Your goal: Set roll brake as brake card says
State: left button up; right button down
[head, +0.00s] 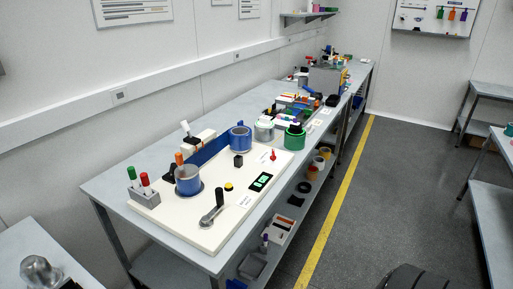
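A white panel (222,229) lies on the near end of the long bench. It carries two rolls with blue material, a near roll (188,181) and a far roll (240,139), with a blue strip (210,149) between them. A grey crank with a black handle (212,211) is at the panel's front. A small red lever or pointer (273,155) and a black block (238,161) are farther back. Small white cards, one near the crank (244,201), have print too small to read. I cannot tell which part is the roll brake.
A holder with red and green markers (144,190) stands at the panel's left corner. A lit green display (261,182) and a yellow button (229,187) are on the panel. Green and grey rolls and bins crowd the bench beyond. The floor right of the yellow line (330,220) is mostly clear.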

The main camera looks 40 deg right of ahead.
aim_at(273, 154)
jog(key=z, duration=1.5)
jog(key=i+l+u, duration=0.2)
jog(key=i+l, duration=0.25)
jog(key=i+l+u, duration=0.2)
jog(key=i+l, duration=0.2)
jog(key=l, duration=0.2)
